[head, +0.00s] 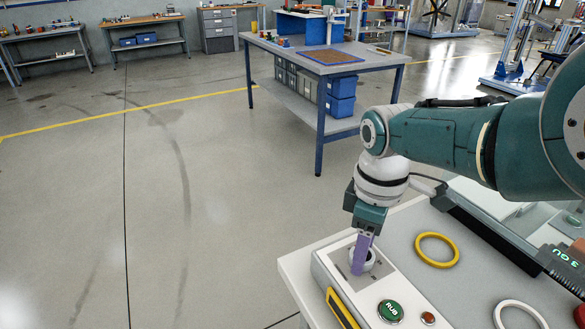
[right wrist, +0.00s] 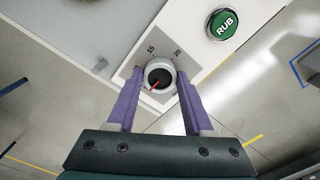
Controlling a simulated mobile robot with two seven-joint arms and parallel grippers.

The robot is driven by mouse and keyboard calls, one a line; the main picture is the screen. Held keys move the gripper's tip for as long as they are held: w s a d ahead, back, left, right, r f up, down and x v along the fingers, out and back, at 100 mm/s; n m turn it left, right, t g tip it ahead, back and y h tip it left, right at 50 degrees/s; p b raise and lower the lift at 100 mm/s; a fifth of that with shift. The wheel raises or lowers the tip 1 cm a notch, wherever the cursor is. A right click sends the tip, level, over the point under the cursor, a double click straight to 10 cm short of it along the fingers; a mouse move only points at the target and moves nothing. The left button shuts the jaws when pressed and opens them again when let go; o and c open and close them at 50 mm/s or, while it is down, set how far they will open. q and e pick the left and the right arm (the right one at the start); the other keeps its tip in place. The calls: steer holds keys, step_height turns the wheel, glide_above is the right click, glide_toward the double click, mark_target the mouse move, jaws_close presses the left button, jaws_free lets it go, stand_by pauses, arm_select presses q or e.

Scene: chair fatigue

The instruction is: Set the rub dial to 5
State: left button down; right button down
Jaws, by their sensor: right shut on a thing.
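The rub dial (head: 371,259) is a round knob with a pale ring on a light panel plate, near the bottom middle of the head view. In the right wrist view the dial (right wrist: 159,76) has a dark face and a red pointer slanting down-left. My right gripper (head: 361,262) points down at the dial. In the wrist view its purple fingers (right wrist: 159,82) stand on either side of the dial, shut on it. My left gripper is not in view.
A green RUB button (head: 390,311) and a small red-brown button (head: 428,318) sit beside the dial on the white panel. A yellow ring (head: 437,250) and a white ring (head: 520,315) lie to the right. A workbench (head: 380,60) stands behind; the floor at left is clear.

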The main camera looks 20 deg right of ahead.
steer(key=shift+c, duration=1.4)
jaws_free()
steer(key=shift+r, duration=0.1)
step_height(320, 180, up, 8)
steer(key=p, duration=0.7)
steer(key=shift+r, duration=0.2)
steer(key=shift+r+p, duration=0.3)
steer(key=shift+r, duration=0.4)
